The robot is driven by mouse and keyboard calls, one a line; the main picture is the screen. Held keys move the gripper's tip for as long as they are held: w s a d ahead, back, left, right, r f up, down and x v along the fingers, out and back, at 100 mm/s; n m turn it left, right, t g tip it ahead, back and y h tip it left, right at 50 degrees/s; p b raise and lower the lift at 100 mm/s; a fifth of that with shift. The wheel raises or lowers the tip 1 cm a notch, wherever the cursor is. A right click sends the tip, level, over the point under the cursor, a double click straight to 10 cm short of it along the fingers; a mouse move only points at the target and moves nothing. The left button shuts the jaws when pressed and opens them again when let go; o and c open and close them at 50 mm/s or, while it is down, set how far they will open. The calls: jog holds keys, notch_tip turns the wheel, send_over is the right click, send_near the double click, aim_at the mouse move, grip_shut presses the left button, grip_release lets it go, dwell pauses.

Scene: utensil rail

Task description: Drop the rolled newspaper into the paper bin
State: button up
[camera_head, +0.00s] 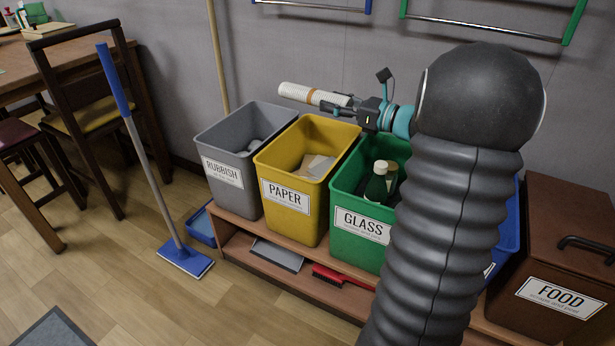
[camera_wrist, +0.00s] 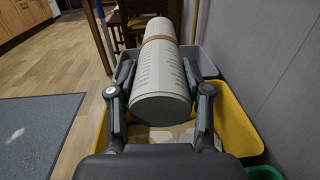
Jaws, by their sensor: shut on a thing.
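The rolled newspaper (camera_head: 313,95) is a pale printed roll with a brown band. My gripper (camera_head: 345,105) is shut on it and holds it level above the bins. In the wrist view the roll (camera_wrist: 160,85) lies between the two fingers (camera_wrist: 158,95) and points away from me. The yellow paper bin (camera_head: 288,196), labelled PAPER, stands open on the low shelf with some paper and card inside. In the wrist view the yellow bin (camera_wrist: 240,128) is below the gripper, and the roll's far end reaches over the grey bin (camera_wrist: 205,62).
The grey rubbish bin (camera_head: 233,185) stands left of the paper bin, and the green glass bin (camera_head: 358,222) with bottles stands right. A brown food bin (camera_head: 560,270) is far right. A mop (camera_head: 148,165) leans at the left. Rails (camera_head: 490,22) hang on the wall behind.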

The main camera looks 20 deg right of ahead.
notch_tip(320, 180, down, 9)
jog(key=w+d+b, duration=0.2)
jog(key=b, duration=0.3)
dwell(0.3)
jog(key=o, duration=1.3)
jog(key=shift+c, duration=0.2)
jog(key=v, duration=0.7)
jog(key=shift+s, duration=0.35)
